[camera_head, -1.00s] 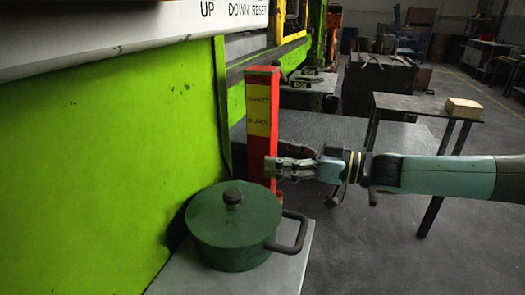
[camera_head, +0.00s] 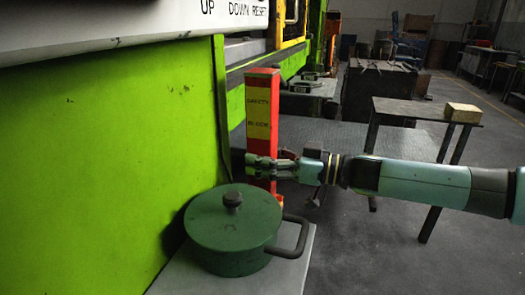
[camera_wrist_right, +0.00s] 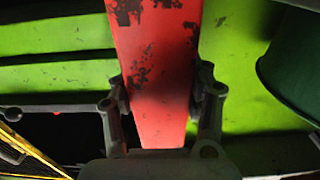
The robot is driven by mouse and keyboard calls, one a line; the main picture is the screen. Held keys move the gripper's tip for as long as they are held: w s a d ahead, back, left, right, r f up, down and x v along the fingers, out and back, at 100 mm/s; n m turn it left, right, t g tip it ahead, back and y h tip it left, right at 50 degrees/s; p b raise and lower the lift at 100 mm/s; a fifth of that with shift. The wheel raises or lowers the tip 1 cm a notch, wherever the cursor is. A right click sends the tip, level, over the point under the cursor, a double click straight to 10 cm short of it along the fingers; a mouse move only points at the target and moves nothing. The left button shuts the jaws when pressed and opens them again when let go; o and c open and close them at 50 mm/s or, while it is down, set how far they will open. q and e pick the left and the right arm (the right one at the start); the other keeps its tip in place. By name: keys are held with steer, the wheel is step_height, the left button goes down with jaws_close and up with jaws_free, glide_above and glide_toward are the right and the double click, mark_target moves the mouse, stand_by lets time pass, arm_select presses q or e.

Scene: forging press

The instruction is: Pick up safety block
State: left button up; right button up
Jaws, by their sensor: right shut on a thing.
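The safety block (camera_head: 259,112) is a tall red post with a yellow label, standing upright beside the green press in the head view. My right gripper (camera_head: 264,165) comes in from the right and is shut around its lower part. In the right wrist view, the red, chipped face of the block (camera_wrist_right: 155,70) lies between the two fingers of the right gripper (camera_wrist_right: 161,95), one on each side. The block's lower end is partly hidden by the pot and the gripper in the head view. My left gripper is not in view.
A green lidded pot (camera_head: 225,220) stands on a grey surface (camera_head: 290,270) just in front of the block. The green press wall (camera_head: 110,150) is close on the left. A dark table (camera_head: 410,110) with a tan block (camera_head: 462,112) stands to the right. Floor lies open at lower right.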

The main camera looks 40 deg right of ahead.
jaws_close()
steer(key=shift+r, duration=0.1)
steer(key=shift+r, duration=0.1)
